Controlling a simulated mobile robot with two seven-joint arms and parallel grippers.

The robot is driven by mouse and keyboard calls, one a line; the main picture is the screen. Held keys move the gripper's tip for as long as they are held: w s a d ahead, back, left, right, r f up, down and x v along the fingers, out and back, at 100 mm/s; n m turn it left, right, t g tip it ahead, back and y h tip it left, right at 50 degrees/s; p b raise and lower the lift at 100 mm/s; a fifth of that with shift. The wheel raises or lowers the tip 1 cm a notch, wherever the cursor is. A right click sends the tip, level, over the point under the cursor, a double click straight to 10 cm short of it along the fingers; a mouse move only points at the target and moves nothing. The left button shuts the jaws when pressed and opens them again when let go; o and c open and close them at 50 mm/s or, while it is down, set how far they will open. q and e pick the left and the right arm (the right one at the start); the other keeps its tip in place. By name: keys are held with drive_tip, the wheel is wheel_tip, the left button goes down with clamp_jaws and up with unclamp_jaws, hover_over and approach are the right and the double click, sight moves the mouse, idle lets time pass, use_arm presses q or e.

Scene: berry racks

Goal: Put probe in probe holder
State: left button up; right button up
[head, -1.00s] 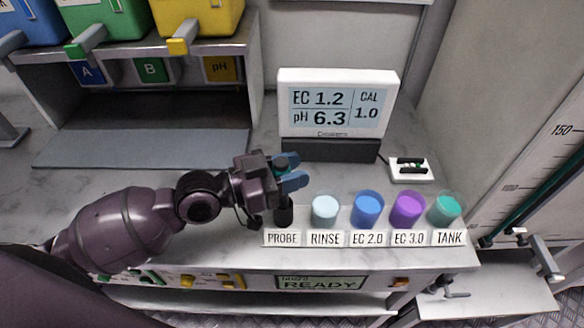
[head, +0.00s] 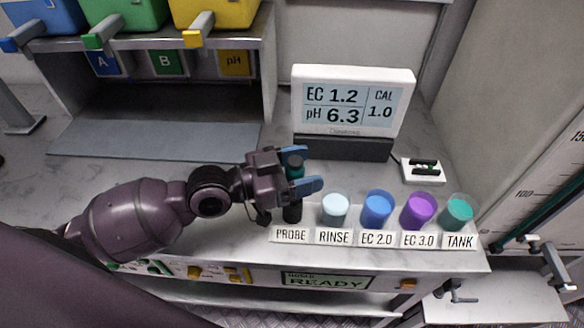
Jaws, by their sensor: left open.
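The probe (head: 295,172), dark with a green band, stands upright in the black probe holder (head: 292,213) behind the PROBE label (head: 291,235). My left gripper (head: 308,170) is at the probe's upper part, with its blue fingers apart, one behind and one in front of it. I cannot tell whether a finger touches the probe. The probe's lower end is hidden in the holder. My right gripper is not in view.
To the right of the holder stand the RINSE cup (head: 335,210), EC 2.0 cup (head: 377,209), EC 3.0 cup (head: 418,211) and TANK cup (head: 456,213). The meter display (head: 352,103) stands behind. A small white tray (head: 424,179) lies at right.

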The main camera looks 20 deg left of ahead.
use_arm(q)
drive_tip(key=b+v, duration=0.1)
drive_tip(key=v, duration=0.9)
drive_tip(key=shift+s+a+b, duration=0.25)
drive_tip(key=shift+a+b, duration=0.05)
drive_tip(key=shift+b, duration=0.05)
drive_tip(key=shift+s, duration=0.1)
idle(0.5)
